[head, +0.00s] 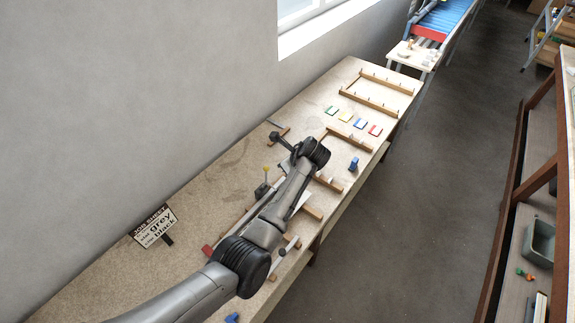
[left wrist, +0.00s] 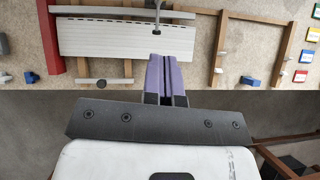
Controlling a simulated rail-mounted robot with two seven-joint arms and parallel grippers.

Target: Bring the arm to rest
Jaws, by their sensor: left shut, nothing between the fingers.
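My left arm (head: 275,215) reaches in from the lower left over the workbench in the head view. Its fingers cannot be made out there. In the left wrist view my left gripper (left wrist: 168,60) shows two purple fingers pressed together with nothing between them. Their tips overlap the lower edge of a white slatted shutter panel (left wrist: 100,40) in the picture; I cannot tell the gap in height. A grey rail (left wrist: 120,12) runs along the panel's far side, and a red bar (left wrist: 48,40) stands at its left end. My right gripper is in neither view.
The workbench (head: 110,265) runs along a grey wall. A job sheet sign (head: 154,226) stands on it. Wooden frames (head: 370,98), coloured cards (head: 360,123) and a blue block (head: 353,164) lie beyond my arm. The floor (head: 430,200) beside the bench is clear; shelving stands at right.

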